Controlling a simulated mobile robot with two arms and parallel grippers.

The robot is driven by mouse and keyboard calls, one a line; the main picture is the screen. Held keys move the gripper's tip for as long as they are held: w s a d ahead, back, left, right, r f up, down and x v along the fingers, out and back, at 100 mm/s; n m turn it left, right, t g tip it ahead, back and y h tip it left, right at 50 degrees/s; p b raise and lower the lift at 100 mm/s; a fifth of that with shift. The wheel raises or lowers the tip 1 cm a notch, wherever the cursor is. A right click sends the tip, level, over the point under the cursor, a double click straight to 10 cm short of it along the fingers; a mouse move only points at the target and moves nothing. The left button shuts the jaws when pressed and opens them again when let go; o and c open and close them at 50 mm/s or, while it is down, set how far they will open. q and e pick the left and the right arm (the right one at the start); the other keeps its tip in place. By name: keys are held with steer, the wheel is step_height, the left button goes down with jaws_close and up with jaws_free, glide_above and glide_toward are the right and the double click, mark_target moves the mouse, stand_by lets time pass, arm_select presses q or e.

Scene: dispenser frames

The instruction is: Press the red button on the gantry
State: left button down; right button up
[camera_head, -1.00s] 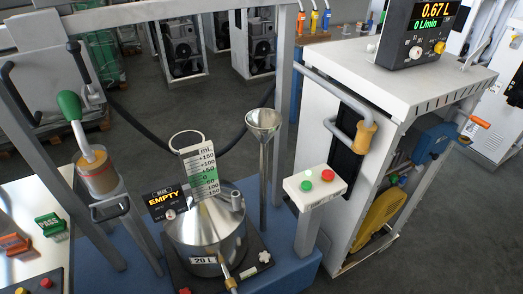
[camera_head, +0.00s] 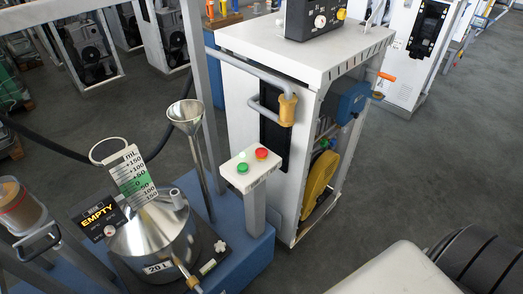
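The red button (camera_head: 261,154) sits on top of a small white button box on a post, in the middle of the head view. A green button (camera_head: 242,168) is beside it on the same box (camera_head: 252,180), and a small pale green-white lamp is behind them. The gantry's grey upright (camera_head: 201,85) stands just behind the box. Neither of my grippers is in view. Nothing touches the red button.
A steel 20 L vessel (camera_head: 153,235) with an EMPTY display (camera_head: 100,215) and a funnel (camera_head: 187,115) stand left of the box. A white dispenser cabinet (camera_head: 300,45) with a nozzle (camera_head: 287,108) stands behind it. Open grey floor (camera_head: 415,190) lies to the right.

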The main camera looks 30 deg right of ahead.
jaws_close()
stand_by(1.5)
